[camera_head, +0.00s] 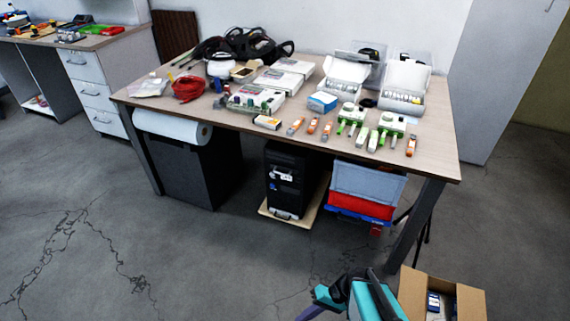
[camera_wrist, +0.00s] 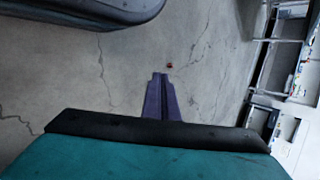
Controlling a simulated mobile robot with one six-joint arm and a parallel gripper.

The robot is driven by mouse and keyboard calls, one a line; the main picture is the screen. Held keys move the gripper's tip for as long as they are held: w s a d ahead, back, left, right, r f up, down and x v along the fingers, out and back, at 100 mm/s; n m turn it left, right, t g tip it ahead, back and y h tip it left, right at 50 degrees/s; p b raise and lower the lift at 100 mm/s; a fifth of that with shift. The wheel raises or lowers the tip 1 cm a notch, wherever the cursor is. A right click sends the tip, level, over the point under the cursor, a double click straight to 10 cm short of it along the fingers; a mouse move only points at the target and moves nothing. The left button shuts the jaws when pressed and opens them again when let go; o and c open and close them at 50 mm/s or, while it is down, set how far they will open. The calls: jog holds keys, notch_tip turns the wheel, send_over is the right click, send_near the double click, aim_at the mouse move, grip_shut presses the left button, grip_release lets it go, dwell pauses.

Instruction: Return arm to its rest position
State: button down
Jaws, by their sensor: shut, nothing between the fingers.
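My gripper (camera_wrist: 160,78) shows in the wrist view as two purple fingers that lie together, with nothing between them. It points over the bare grey floor. In the head view my arm, teal and black with a purple end (camera_head: 320,298), is low at the bottom, in front of the table and left of an open cardboard box. The fingertips are near or past the bottom edge there and are hard to make out.
The table (camera_head: 225,119) holds sensors, white boxes and cables. The cardboard box (camera_head: 471,300) stands on the floor right of my arm. Grey and red crates (camera_head: 366,184) and a black computer tower (camera_head: 287,180) are under the table. The floor at front left is clear.

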jog(key=s+d+n+g+h+p, duration=0.1)
jog(key=s+d+g+h+p, duration=0.15)
jog(key=s+h, duration=0.35)
jog(key=s+d+f+m+h, duration=0.1)
jog(key=d+h, duration=0.1)
jog(key=d, duration=0.6)
jog(key=shift+s+m+h, duration=0.3)
jog(key=shift+s, duration=0.1)
